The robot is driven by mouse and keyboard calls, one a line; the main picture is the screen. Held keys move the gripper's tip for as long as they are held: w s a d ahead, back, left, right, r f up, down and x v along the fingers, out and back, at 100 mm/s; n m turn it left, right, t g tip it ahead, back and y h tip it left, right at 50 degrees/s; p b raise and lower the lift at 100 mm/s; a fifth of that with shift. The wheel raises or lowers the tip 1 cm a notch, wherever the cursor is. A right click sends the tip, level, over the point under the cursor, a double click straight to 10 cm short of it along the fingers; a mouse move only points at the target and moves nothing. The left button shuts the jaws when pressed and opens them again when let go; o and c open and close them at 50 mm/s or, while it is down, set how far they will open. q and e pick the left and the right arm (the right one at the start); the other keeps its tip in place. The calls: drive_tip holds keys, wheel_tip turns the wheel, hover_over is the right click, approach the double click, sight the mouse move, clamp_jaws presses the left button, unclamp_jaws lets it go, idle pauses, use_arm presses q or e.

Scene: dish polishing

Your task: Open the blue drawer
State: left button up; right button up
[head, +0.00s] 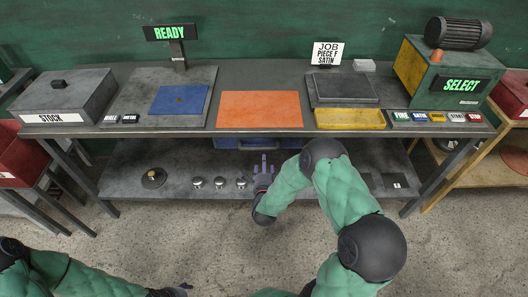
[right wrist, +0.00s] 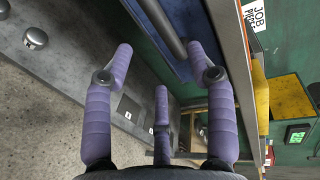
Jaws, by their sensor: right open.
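The blue drawer (head: 232,143) sits under the table top, above the lower shelf, and its front is partly hidden by my right arm in the head view. Its blue front (right wrist: 186,14) also shows in the right wrist view, with a grey bar handle (right wrist: 164,28) along it. My right gripper (head: 263,163) is open below the drawer front. In the right wrist view its purple fingers (right wrist: 160,62) spread with the handle between the two outer tips; I cannot tell if they touch it. My left gripper (head: 176,291) is at the bottom edge, mostly cut off.
The table top bears an orange mat (head: 260,109), a blue mat (head: 179,100), a yellow tray (head: 350,119) and a green machine (head: 432,80). The lower shelf (head: 125,183) holds several small metal knobs and a round disc (head: 153,179). Floor in front is clear.

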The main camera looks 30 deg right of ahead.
sight(264, 150)
drive_tip(key=shift+b+x, duration=1.45)
drive_tip(key=shift+x, duration=3.9)
drive_tip(key=shift+s, duration=0.1)
clamp_jaws()
